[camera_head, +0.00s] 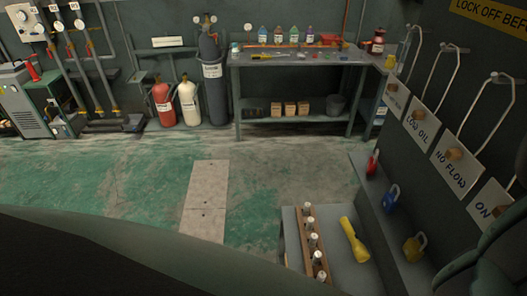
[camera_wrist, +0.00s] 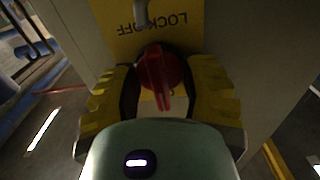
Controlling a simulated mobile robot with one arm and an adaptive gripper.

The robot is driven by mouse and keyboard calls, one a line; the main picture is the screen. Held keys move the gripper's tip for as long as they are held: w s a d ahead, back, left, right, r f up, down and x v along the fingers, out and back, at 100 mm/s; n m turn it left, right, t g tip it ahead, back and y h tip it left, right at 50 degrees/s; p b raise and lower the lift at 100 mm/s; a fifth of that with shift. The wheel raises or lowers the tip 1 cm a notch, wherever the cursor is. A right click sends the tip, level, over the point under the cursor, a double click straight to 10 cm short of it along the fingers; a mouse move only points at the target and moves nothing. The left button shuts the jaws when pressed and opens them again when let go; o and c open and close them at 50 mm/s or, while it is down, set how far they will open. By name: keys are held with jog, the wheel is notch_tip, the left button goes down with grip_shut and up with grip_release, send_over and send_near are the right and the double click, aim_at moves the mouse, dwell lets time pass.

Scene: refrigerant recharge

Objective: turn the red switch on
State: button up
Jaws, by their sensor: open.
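The red switch (camera_wrist: 157,72) is a round knob with a raised grip bar. The bar runs nearly up and down in that view. My gripper (camera_wrist: 161,95) is open, with one yellow ridged finger on each side of the knob. The fingers stand close to it; I cannot tell whether either touches. The red switch is not visible in the head view.
In the head view, a sloped panel with hanging tags (camera_head: 455,154) and coloured padlocks (camera_head: 391,198) stands at right. A yellow torch (camera_head: 354,240) lies beside a row of white-capped items (camera_head: 314,242). A workbench (camera_head: 290,60) and cylinders (camera_head: 213,85) stand at the back. The green floor between is largely clear.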

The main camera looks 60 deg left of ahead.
jog(key=shift+s+a, duration=0.2)
jog(key=shift+s, duration=0.3)
jog(key=v, duration=1.1)
jog(key=shift+a, duration=0.2)
